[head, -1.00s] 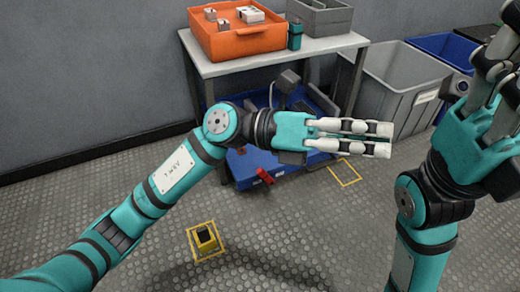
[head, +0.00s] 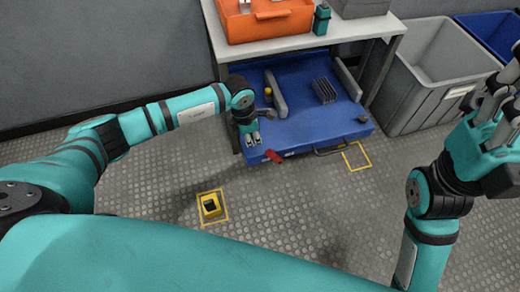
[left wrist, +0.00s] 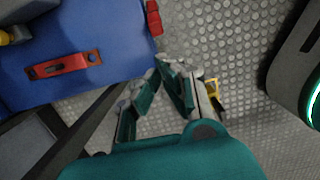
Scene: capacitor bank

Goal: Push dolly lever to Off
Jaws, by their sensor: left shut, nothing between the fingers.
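The blue dolly (head: 310,125) stands under the table, and its deck also shows at the upper left of the left wrist view (left wrist: 100,25). Its red lever (head: 273,156) sticks out at the front left edge, low over the floor. In the left wrist view a red part (left wrist: 153,18) shows by the deck's edge. My left gripper (head: 253,138) is shut and empty, fingers pointing down at the dolly's front left, just behind and left of the lever in the head view. In the left wrist view its fingertips (left wrist: 164,63) meet below the red part, apart from it. My right gripper (head: 503,100) is raised at the right edge, its finger gap unclear.
The table (head: 300,44) above the dolly carries an orange bin (head: 265,27). A grey bin (head: 432,85) and a blue bin (head: 492,38) stand right. A yellow socket (head: 210,205) sits on the floor in front. The floor between socket and dolly is clear.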

